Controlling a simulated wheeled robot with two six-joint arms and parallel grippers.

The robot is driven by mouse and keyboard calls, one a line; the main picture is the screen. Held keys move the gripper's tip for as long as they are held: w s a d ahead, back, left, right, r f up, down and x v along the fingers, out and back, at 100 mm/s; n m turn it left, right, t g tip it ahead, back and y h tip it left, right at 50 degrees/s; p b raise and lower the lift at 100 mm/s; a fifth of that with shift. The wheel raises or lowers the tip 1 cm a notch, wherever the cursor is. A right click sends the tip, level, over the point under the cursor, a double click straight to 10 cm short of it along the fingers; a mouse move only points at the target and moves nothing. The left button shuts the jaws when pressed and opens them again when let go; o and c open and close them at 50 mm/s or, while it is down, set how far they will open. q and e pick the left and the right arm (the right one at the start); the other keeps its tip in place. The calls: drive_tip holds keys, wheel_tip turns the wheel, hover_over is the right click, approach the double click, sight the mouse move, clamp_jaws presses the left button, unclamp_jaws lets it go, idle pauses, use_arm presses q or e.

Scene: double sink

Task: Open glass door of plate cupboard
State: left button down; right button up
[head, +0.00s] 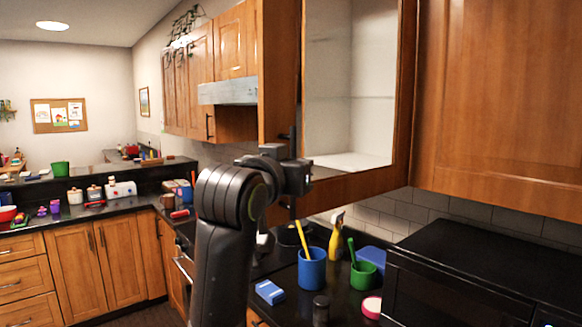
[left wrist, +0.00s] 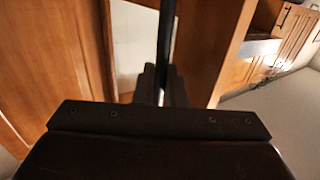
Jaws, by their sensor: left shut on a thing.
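The plate cupboard (head: 403,90) is at the upper middle of the head view, its white inside and a shelf showing. A wooden frame strip (head: 280,70) stands at its left. I cannot tell for sure how far the glass door stands open. My left gripper (head: 292,150) is raised at the cupboard's lower left. In the left wrist view its fingers (left wrist: 161,85) are shut around a dark upright bar handle (left wrist: 167,35). A pale panel (left wrist: 133,45) and wooden framing (left wrist: 210,50) lie behind the handle. My right gripper is not in view.
Below the cupboard, the dark counter holds a blue cup (head: 312,268), a green cup (head: 368,272), a yellow spray bottle (head: 336,243) and a blue box (head: 270,292). A black microwave (head: 470,270) stands at the right. A closed wooden cupboard (head: 500,100) hangs above it.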

use_arm(q)
drive_tip(key=shift+r, duration=0.2)
drive_tip(key=c, duration=1.7)
unclamp_jaws()
drive_tip(key=shift+c, duration=0.2)
drive_tip(key=shift+o, duration=0.3)
drive_tip(key=shift+d, duration=0.15)
use_arm(e)
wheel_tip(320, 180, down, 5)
drive_tip(key=b, duration=0.5)
use_arm(q)
drive_tip(key=p+v, duration=0.8)
drive_tip(key=v, duration=0.9)
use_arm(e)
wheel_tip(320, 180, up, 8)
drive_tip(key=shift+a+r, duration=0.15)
use_arm(q)
drive_tip(key=shift+s+d+f, duration=0.1)
drive_tip(key=shift+s+f, duration=0.05)
drive_tip(key=shift+f, duration=0.05)
